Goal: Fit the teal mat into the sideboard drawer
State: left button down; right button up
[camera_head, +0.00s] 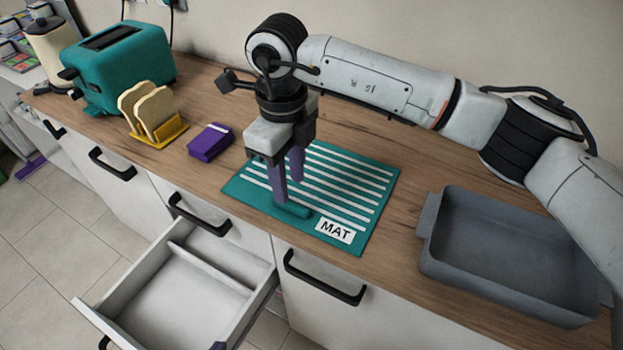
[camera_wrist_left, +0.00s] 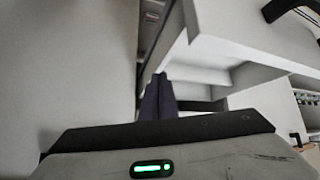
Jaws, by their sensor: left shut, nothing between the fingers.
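The teal mat (camera_head: 345,190) with pale stripes and a "MAT" label lies flat on the wooden counter. A raised teal grip bar (camera_head: 297,212) sits near its front-left part. My right gripper (camera_head: 288,190) points down over the mat, purple fingers apart, its nearer fingertip close to the bar; contact is unclear. The sideboard drawer (camera_head: 255,290) is pulled open below the counter and looks empty, with a white divider (camera_head: 210,268). My left gripper shows in the left wrist view (camera_wrist_left: 157,98), its purple fingers together and empty, near a white drawer-like edge.
A grey tray (camera_head: 520,255) stands right of the mat. A purple box (camera_head: 210,142), a yellow rack with toast (camera_head: 160,132), a teal toaster (camera_head: 120,65) and a cream kettle (camera_head: 52,50) stand to the left. Black handles (camera_head: 325,280) project from the front.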

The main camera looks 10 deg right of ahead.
aim_at(291, 203)
jog(key=f, duration=0.4)
jog(key=shift+s+f+p, duration=0.15)
jog(key=shift+s+p, duration=0.15)
jog(key=shift+p, duration=0.1)
jog(key=c, duration=0.9)
grip_shut()
